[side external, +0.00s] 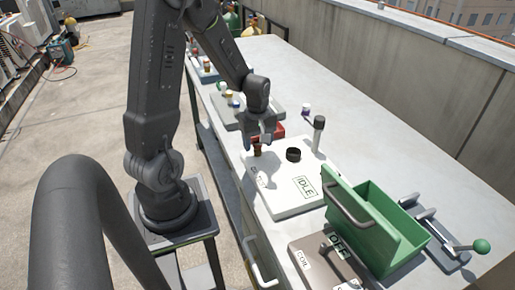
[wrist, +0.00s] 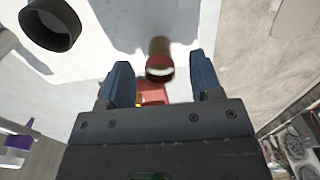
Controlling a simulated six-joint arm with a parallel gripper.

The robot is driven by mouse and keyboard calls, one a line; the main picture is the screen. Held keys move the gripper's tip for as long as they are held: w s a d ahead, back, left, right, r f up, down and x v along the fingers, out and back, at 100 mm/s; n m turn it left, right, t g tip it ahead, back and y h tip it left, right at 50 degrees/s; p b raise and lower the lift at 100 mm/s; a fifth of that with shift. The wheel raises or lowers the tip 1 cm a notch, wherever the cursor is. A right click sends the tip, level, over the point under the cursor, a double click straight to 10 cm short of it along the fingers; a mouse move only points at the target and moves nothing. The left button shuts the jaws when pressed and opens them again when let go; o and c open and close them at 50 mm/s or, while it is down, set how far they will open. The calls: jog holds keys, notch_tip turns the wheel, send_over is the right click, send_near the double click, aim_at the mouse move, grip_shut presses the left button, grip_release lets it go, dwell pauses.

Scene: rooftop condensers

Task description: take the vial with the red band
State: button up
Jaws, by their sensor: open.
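The vial with the red band (wrist: 160,68) is a small brown vial with a red ring near its top, upright in the wrist view between my finger tips. In the side view a small brown vial (side external: 257,150), its band not clear there, stands on the white panel just under my gripper (side external: 261,136). My gripper (wrist: 161,82) is open, one blue-grey finger on each side of the vial with a gap to each. Whether the finger tips are level with the vial is hard to tell.
A red block (side external: 276,130) is behind my gripper. A purple-capped vial (side external: 306,110) and green bin (side external: 384,212) are further right.

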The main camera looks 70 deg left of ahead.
jog(key=shift+c, duration=0.4)
jog(key=c, duration=0.9)
